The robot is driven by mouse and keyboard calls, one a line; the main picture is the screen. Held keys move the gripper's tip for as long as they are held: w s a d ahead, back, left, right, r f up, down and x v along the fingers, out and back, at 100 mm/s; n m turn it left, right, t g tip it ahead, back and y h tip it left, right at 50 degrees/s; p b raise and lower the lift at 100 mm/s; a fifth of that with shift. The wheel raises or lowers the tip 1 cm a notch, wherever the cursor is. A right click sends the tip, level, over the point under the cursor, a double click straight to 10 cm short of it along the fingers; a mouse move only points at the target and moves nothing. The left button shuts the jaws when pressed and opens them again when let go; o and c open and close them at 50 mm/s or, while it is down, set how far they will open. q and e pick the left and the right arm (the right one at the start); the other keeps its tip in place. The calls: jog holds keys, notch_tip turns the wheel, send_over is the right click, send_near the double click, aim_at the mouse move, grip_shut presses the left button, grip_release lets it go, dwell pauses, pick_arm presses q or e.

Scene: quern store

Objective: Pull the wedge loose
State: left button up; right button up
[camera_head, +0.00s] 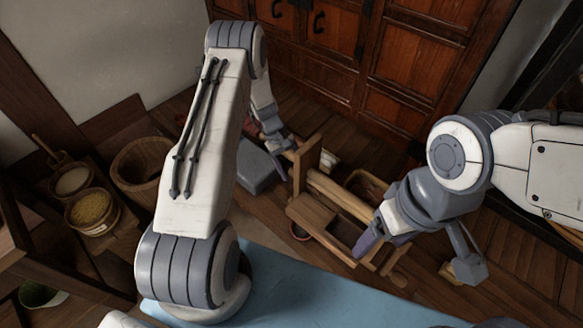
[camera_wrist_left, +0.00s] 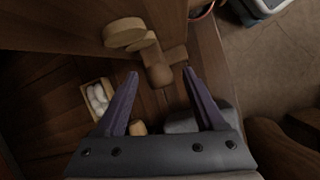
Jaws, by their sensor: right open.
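A wooden frame (camera_head: 318,222) with an upright post (camera_head: 305,165) and a thick round beam (camera_head: 340,195) stands on the floor in the head view. In the left wrist view, a small rounded wooden piece (camera_wrist_left: 160,75), possibly the wedge, sticks out beside a wooden block (camera_wrist_left: 178,55) and a round disc (camera_wrist_left: 124,32). My left gripper (camera_wrist_left: 160,73) is open, with this piece between and just beyond its fingertips. Contact cannot be told. In the head view my left gripper is partly hidden near the post. My right gripper (camera_head: 372,246) is open at the frame's right end.
A dark wooden cabinet (camera_head: 330,40) stands behind. Baskets of grain (camera_head: 92,211) and a wooden tub (camera_head: 140,160) are at left. A small box with white things (camera_wrist_left: 98,96) lies on the floor in the wrist view.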

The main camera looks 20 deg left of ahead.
pick_arm(q)
grip_shut()
dwell(1.3)
